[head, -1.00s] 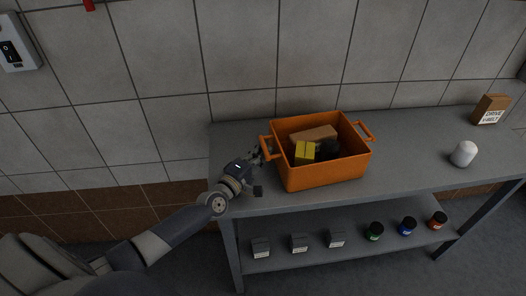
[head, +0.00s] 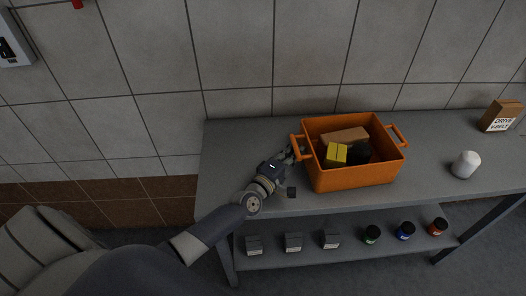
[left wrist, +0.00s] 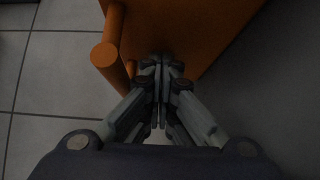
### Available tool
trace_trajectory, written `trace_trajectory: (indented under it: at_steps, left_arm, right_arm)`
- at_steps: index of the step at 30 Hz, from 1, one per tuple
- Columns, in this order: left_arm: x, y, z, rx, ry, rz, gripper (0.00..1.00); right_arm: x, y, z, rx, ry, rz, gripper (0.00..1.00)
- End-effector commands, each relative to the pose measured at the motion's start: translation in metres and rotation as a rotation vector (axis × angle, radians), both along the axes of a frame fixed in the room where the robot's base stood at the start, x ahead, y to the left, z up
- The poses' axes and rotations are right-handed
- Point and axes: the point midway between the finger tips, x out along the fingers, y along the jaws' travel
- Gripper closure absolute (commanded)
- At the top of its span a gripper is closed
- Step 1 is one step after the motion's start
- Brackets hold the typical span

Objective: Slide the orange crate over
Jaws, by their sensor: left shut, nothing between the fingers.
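The orange crate (head: 358,178) stands upright on the grey table's top, right of the table's middle-left. It holds a brown box (head: 345,136), a yellow box (head: 336,155) and a dark item (head: 358,152). My left gripper (head: 297,152) is at the crate's left end, by its left handle. In the left wrist view the shut, empty fingers (left wrist: 162,66) point at the crate's end wall (left wrist: 185,30), just under the handle (left wrist: 108,45). They look to be against the wall; exact contact is hidden. My right gripper is not in view.
The table (head: 240,160) has bare top left of the crate. To the right stand a white rounded object (head: 466,165) and a brown box labelled "DRIVE V-BELT" (head: 500,116). Small boxes and jars sit on the lower shelf. A tiled wall is behind.

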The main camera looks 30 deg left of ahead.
Motion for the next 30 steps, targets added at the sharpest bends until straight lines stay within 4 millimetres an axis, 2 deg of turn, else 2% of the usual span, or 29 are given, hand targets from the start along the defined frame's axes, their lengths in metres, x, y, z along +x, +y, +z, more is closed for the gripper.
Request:
trace_trajectory:
  at_steps: [6,10,14,21,25,30]
  left_arm:
    - [0.022,-0.027,0.002,-0.005,-0.003,0.001,1.00]
    - [0.038,-0.049,0.002,-0.008,-0.004,0.000,1.00]
    - [0.058,-0.076,0.001,-0.008,-0.004,-0.002,1.00]
    - [0.091,-0.118,-0.001,-0.005,-0.003,0.000,1.00]
    - [0.098,-0.129,0.000,-0.001,-0.003,-0.001,1.00]
    - [0.100,-0.131,0.001,0.001,-0.001,-0.001,1.00]
  right_arm:
    - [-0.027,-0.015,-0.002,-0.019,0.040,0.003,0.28]
    - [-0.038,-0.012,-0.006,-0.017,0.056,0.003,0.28]
    - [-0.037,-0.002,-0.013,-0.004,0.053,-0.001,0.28]
    - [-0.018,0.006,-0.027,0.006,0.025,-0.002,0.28]
    - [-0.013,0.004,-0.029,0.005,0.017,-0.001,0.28]
    - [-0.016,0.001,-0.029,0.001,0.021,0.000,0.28]
